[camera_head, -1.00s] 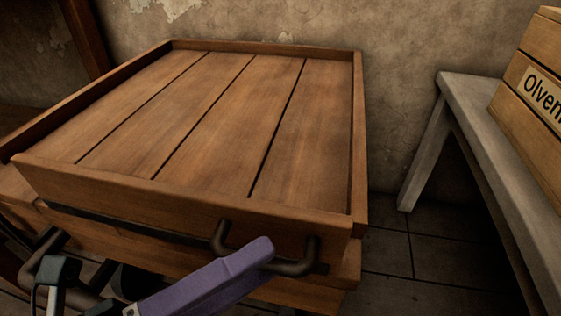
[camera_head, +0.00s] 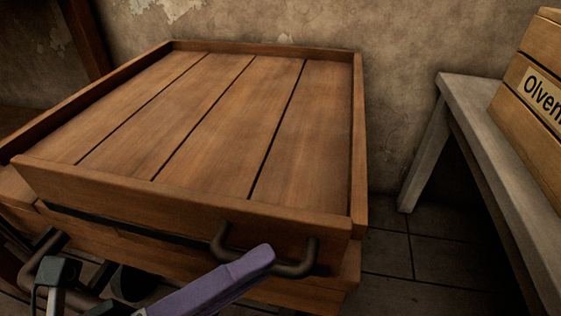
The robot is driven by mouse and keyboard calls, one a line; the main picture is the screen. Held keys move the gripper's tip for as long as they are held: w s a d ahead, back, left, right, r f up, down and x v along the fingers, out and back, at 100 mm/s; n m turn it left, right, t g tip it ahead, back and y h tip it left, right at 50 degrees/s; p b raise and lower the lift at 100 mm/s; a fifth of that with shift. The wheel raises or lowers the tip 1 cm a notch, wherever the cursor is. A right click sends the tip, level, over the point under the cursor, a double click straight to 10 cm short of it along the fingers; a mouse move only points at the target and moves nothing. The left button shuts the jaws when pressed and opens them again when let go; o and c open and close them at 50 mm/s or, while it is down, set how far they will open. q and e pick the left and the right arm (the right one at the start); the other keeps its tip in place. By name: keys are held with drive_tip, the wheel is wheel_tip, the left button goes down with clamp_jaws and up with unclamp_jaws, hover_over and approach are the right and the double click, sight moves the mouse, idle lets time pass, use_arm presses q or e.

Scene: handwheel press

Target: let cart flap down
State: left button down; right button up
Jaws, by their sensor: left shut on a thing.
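The wooden cart (camera_head: 185,125) has a planked bed with low side boards. Its front board (camera_head: 110,190), the likely flap, stands upright along the near edge. A dark metal U-shaped handle (camera_head: 306,260) sits on that board's right part. My left gripper (camera_head: 258,258) shows as a purple finger reaching in from the lower left. Its tip lies across the handle's bar, and the gripper is shut on it. The finger hides the middle of the bar, and the other finger cannot be made out. My right gripper is not in view.
A dark bent metal bar (camera_head: 38,262) is at the cart's lower left. A grey bench (camera_head: 490,165) with a lettered wooden crate (camera_head: 535,75) stands at right. Tiled floor (camera_head: 400,250) is free between cart and bench. A plaster wall (camera_head: 420,40) closes the back.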

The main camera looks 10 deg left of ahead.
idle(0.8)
use_arm(q)
drive_tip(key=f+m+h+b, duration=0.1)
drive_tip(key=m+b, duration=0.1)
drive_tip(key=b, duration=0.1)
drive_tip(key=s+f+m+h+b, duration=0.1)
drive_tip(key=m+h+b, duration=0.1)
drive_tip(key=b, duration=0.2)
drive_tip(key=s+m+h+b, duration=0.1)
drive_tip(key=b, duration=0.3)
drive_tip(key=shift+s+f+m, duration=0.15)
drive_tip(key=shift+f+m, duration=0.25)
